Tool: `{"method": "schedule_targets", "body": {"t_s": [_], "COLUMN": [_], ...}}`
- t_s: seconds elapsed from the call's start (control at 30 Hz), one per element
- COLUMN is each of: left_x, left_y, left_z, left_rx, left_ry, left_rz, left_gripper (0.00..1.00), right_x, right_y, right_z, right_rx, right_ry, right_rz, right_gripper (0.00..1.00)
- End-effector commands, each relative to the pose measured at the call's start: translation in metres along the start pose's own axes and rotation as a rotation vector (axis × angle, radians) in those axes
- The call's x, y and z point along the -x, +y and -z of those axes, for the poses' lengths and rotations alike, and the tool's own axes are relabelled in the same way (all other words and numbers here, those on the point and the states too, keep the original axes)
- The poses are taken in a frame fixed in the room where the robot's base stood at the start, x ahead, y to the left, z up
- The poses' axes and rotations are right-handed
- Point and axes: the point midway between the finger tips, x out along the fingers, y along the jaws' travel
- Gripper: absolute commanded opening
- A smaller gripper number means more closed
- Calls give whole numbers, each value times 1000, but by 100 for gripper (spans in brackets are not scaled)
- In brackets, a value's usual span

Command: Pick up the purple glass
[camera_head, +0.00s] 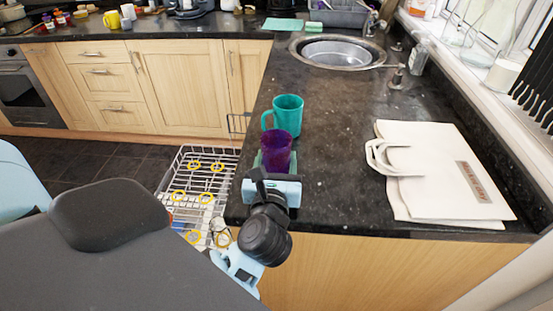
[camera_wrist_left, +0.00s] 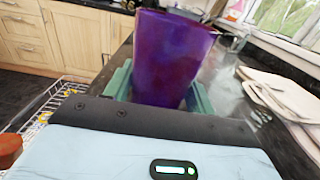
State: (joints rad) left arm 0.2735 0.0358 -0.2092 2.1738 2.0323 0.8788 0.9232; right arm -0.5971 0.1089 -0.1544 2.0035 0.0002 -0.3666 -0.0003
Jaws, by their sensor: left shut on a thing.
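The purple glass (camera_head: 276,150) stands upright near the left edge of the dark counter, just in front of a teal mug (camera_head: 287,112). My left gripper (camera_head: 275,163) reaches it from the near side and is shut on it. In the left wrist view the purple glass (camera_wrist_left: 169,60) fills the middle, between the two green fingers of the left gripper (camera_wrist_left: 158,95). The fingers touch its sides low down. I cannot tell whether its base is on the counter or just above it. My right gripper is not in view.
A white tote bag (camera_head: 440,172) lies flat on the counter at the right. A round sink (camera_head: 338,55) with a tap is farther back. An open dishwasher rack (camera_head: 200,180) is below the counter's left edge. The counter between mug and bag is clear.

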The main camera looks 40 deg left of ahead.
Motion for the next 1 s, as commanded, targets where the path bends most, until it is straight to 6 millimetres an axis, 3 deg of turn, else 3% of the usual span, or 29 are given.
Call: {"method": "schedule_targets", "body": {"t_s": [0.1,0.37,0.8,1.0], "left_x": [0,0,0,0], "left_y": [0,0,0,0], "left_z": [0,-5,-82,-100], "left_rx": [1,2,7,3], "left_ry": [0,-2,-8,-5], "left_rz": [0,0,0,0], "left_gripper": [23,23,23,23], "right_x": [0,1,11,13], "right_y": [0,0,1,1], "right_z": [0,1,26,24], "right_rx": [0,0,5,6], "right_ry": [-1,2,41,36], "right_rz": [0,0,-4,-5], "right_gripper": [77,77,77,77]}}
